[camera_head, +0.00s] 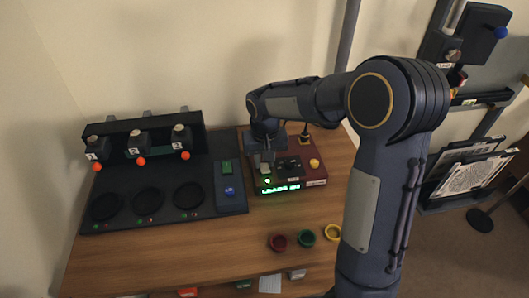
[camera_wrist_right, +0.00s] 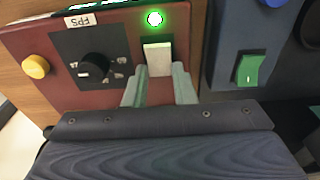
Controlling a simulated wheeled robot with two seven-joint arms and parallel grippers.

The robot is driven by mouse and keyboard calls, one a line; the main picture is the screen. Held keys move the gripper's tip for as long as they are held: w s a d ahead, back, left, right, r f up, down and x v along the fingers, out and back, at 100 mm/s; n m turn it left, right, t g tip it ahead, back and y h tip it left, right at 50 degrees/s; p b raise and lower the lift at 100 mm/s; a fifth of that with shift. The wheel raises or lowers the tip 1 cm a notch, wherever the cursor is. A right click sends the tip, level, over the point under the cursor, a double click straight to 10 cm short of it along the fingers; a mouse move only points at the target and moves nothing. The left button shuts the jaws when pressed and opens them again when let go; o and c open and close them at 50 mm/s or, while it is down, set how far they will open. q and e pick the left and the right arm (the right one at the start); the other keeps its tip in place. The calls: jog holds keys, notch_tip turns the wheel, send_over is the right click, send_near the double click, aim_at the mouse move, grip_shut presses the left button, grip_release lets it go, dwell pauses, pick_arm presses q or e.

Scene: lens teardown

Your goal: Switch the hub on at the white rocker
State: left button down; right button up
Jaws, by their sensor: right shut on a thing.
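The hub (camera_head: 317,182) is a dark red box on the wooden bench; it also shows in the right wrist view (camera_wrist_right: 115,20). Its white rocker (camera_wrist_right: 158,58) sits upright on the panel, below a lit green lamp (camera_wrist_right: 154,18). In the head view, a display (camera_head: 280,188) on the hub's front glows green with text too small to read surely. My right gripper (camera_wrist_right: 159,82) is at the white rocker, one finger on each side, shut on it. It also shows in the head view (camera_head: 262,160), partly hiding the rocker. My left gripper is not in view.
A yellow button (camera_wrist_right: 36,66) and a black knob (camera_wrist_right: 94,66) share the hub's panel. A green rocker (camera_wrist_right: 248,68) is on the neighbouring blue unit. A dark station with several round pads (camera_head: 147,201) stands left. Coloured rings (camera_head: 306,236) lie in front.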

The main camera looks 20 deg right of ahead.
aim_at(265, 168)
jog(key=o, duration=1)
jog(key=shift+s+a+r, duration=0.1)
jog(key=shift+s+r, duration=0.1)
jog(key=shift+r, duration=1.75)
jog(key=shift+s+r, duration=0.2)
jog(key=shift+r, duration=1.75)
jog(key=shift+p, duration=0.3)
jog(key=s+a+r+t+y+p, duration=0.1)
jog(key=s, duration=0.7)
jog(key=s+r+n+t+y+p, duration=0.1)
jog(key=s+r+t, duration=0.1)
jog(key=s, duration=0.6)
jog(key=s+a+r+t+y+p, duration=0.1)
jog(key=s+r+y+p, duration=0.1)
jog(key=s, duration=0.6)
jog(key=shift+s+a+t, duration=0.2)
jog(key=shift+a+t, duration=0.1)
jog(key=shift+a, duration=0.05)
